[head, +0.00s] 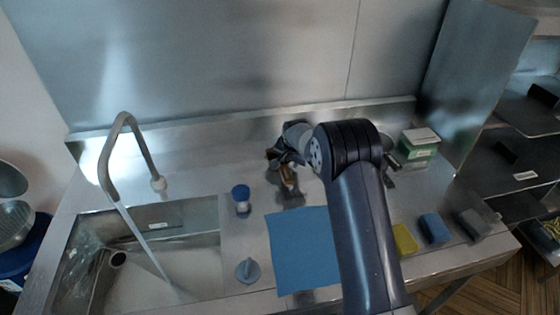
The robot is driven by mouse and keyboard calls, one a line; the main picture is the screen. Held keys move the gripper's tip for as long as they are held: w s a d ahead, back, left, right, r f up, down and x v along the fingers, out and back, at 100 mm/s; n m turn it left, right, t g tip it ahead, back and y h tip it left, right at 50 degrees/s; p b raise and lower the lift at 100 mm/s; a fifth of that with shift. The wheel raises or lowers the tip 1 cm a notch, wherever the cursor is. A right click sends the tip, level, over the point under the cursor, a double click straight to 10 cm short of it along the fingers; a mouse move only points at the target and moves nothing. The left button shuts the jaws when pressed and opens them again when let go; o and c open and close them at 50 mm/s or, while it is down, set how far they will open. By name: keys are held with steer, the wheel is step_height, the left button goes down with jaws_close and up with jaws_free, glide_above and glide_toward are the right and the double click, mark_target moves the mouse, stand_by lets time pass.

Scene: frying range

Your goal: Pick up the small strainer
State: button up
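My gripper (284,166) is over the back middle of the steel counter, beyond the blue mat. My wrist and forearm cover part of it, and its fingers are small and dark, so I cannot tell whether it is open or shut. A small brownish-yellow thing (289,181) shows just below it; I cannot tell what it is or whether the gripper touches it. I cannot identify the small strainer with certainty. Two round metallic bowl shapes, an upper one (10,181) and a lower one (14,222), are cut off at the left edge and may be strainers.
A sink (190,262) with a tall faucet (108,160) fills the left. A blue-lidded jar (241,204), a blue-grey knobbed piece (247,271), a blue mat (295,250), yellow (404,239), blue (434,229) and grey (478,221) blocks, and a green-white box (419,147) occupy the counter.

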jaws_close()
stand_by(0.3)
stand_by(0.4)
